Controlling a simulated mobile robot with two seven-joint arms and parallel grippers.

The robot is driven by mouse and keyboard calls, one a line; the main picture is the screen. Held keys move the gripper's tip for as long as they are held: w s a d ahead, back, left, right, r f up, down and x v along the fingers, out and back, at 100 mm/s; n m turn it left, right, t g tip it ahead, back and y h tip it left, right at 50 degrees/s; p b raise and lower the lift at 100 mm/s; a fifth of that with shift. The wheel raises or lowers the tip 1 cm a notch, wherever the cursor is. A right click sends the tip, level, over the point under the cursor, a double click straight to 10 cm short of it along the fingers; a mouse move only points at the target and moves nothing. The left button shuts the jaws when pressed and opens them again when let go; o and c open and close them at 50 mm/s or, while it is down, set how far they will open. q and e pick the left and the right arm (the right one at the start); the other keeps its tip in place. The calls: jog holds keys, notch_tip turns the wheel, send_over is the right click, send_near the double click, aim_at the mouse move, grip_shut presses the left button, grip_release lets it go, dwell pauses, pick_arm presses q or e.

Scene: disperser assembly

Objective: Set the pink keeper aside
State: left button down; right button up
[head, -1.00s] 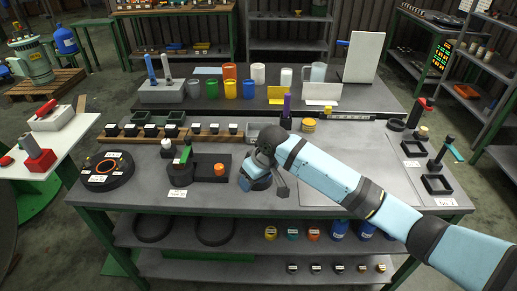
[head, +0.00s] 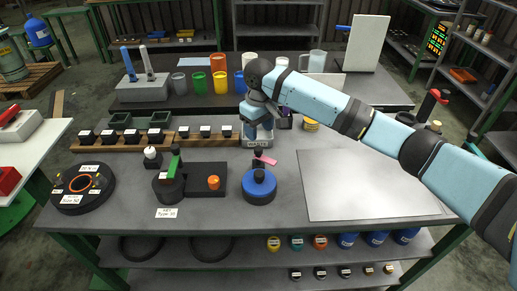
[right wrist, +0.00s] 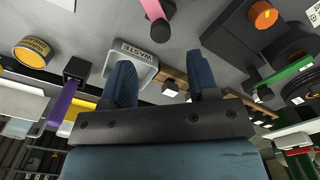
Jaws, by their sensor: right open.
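The pink keeper (head: 266,160) is a small flat pink strip at the top of the black post of a round blue unit (head: 259,190) on the bench. It also shows at the top of the right wrist view (right wrist: 154,10), beside a black knob. My right gripper (head: 248,130) is at the grey waste tray (head: 257,143), behind the blue unit and apart from the keeper. In the right wrist view its two blue fingers (right wrist: 162,82) are spread with nothing held between them. The tray's label and rim (right wrist: 137,50) show beyond the fingers. My left gripper is out of view.
A wooden rack of black blocks (head: 170,138) runs left of the tray. A black fixture with a green lever (head: 174,168) and orange knob stands left of the blue unit. A purple-handled tool (right wrist: 62,105) and yellow roll (right wrist: 32,52) stand nearby. A bare grey panel (head: 365,185) lies right.

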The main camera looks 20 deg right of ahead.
aim_at(259, 149)
notch_tip(259, 149, down, 9)
jog(key=shift+r, duration=0.2)
jog(key=shift+r, duration=0.1)
jog(key=c, duration=0.9)
